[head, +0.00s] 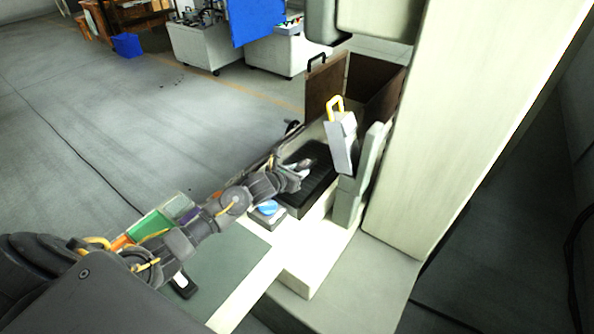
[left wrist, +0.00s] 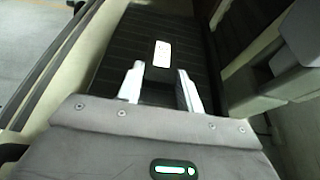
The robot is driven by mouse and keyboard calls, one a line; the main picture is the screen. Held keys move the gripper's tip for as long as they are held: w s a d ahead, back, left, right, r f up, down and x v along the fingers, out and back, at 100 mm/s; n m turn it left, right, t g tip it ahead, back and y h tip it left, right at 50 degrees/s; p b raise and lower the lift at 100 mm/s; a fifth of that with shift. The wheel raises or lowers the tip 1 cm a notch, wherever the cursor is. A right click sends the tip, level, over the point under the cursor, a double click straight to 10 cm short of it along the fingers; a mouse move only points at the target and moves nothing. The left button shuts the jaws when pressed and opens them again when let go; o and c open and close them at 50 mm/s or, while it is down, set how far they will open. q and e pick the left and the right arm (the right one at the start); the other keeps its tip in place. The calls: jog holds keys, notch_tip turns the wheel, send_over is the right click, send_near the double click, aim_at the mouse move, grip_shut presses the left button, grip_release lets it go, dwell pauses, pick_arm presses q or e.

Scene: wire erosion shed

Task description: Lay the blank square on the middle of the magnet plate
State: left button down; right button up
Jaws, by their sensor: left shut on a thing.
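The magnet plate (head: 318,194) is a black, ribbed slab on the machine's bed, and it fills much of the upper left wrist view (left wrist: 117,45). My left gripper (head: 303,168) is over the plate. In the left wrist view its two pale fingers (left wrist: 160,88) are shut on the blank (left wrist: 162,53), a small metal block with a bright face and a dark side. The blank is over the ribbed surface; I cannot tell whether it touches it. The fingers hide part of the blank. My right gripper is not in view.
A grey piece with a yellow handle (head: 341,143) stands upright right of the plate, close to my gripper. Brown panels (head: 325,85) stand behind. The large pale machine column (head: 460,120) blocks the right.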

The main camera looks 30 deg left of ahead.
pick_arm(q)
jog(key=shift+f, duration=0.1)
jog(key=c, duration=0.9)
grip_release()
jog(key=shift+r, duration=0.2)
jog(key=b+v, duration=0.1)
jog(key=v, duration=0.4)
jog(key=b+v, duration=0.1)
jog(key=v, duration=0.5)
jog(key=shift+s+f+b, duration=0.1)
jog(key=shift+f+b, duration=0.15)
jog(key=shift+b, duration=0.05)
jog(key=shift+s+a+r, duration=0.1)
jog(key=shift+s+r, duration=0.15)
jog(key=shift+s, duration=0.2)
